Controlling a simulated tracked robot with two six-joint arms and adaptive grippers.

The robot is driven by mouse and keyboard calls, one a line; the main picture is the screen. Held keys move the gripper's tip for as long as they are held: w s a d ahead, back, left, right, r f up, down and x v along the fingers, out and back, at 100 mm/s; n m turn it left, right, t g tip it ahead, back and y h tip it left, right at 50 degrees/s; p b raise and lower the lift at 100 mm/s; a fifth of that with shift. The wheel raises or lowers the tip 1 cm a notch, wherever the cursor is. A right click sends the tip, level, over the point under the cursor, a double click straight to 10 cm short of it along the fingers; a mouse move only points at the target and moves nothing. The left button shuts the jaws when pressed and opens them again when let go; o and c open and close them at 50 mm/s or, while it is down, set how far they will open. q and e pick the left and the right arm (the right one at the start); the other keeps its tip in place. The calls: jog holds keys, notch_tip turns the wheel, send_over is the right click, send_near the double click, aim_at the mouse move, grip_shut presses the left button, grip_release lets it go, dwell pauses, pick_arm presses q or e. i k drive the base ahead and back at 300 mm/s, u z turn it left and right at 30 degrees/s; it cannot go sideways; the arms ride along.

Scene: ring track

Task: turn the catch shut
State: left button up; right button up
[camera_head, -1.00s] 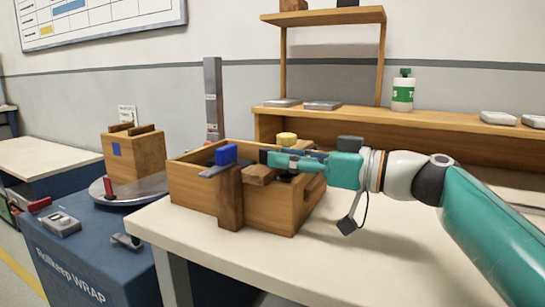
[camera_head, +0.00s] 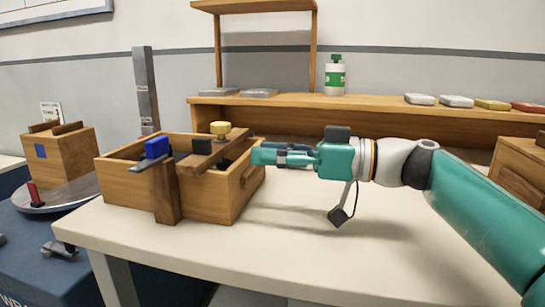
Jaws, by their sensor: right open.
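A wooden box (camera_head: 205,200) stands on the table, with a wooden bar (camera_head: 228,146) lying slantwise across its top. A blue block (camera_head: 157,148) sits on a grey strip at the box's front left, above an upright wooden post (camera_head: 165,196). I cannot tell for certain which of these is the catch. My right gripper (camera_head: 262,156) is open and empty, just right of the box, its fingers pointing left toward the bar. My left gripper is out of view.
A wooden shelf (camera_head: 380,104) runs behind the table, with a green-capped bottle (camera_head: 335,77) and several flat cases on it. A smaller wooden box (camera_head: 60,157) sits on a round turntable at left. The white table top (camera_head: 300,245) is clear in front.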

aim_at(157, 148)
jog(key=k, duration=1)
